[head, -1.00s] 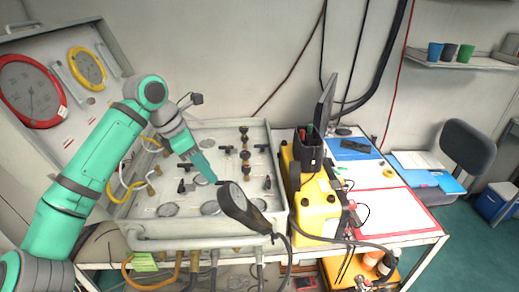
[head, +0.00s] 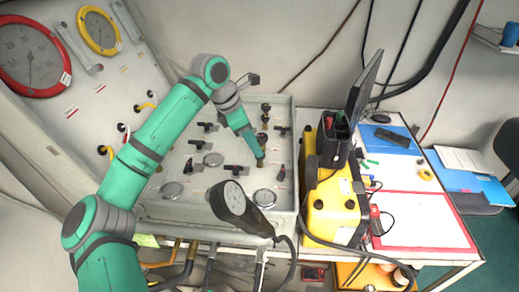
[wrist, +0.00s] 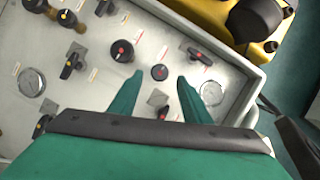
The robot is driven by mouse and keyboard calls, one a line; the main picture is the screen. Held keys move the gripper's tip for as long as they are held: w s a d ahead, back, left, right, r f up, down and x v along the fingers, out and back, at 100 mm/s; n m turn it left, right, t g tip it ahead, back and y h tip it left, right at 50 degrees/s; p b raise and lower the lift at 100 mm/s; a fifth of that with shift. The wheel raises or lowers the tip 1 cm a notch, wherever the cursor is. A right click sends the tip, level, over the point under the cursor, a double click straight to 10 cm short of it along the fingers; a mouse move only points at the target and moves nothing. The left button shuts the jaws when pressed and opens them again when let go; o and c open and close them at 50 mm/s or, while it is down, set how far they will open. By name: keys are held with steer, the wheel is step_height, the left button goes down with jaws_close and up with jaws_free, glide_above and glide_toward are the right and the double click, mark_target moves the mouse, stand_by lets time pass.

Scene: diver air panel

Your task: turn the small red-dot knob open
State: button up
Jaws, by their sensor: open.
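The small round black knob with a red dot (wrist: 159,72) sits on the pale panel (wrist: 150,28) in the wrist view. It appears between the two fingertips of my gripper (wrist: 160,78), which is open and empty. I cannot tell the height of the fingertips above the knob. In the head view my gripper (head: 259,162) points down over the right part of the panel and covers the spot around its tips, so the knob is not clear there. A larger black knob with a red mark (wrist: 121,52) is just up and left of the small one.
Lever handles stand close by, one to the right (wrist: 200,57) and one below (wrist: 165,113). A yellow case (head: 333,205) is to the right. Several dial gauges are set in the panel.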

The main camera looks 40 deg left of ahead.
steer(key=shift+x, duration=1.2)
steer(key=shift+w+d+f, duration=0.2)
steer(key=shift+w+f, duration=0.05)
steer(key=shift+f, duration=0.45)
steer(key=shift+c, duration=0.4)
steer(key=shift+w, duration=0.1)
steer(key=c, duration=0.9)
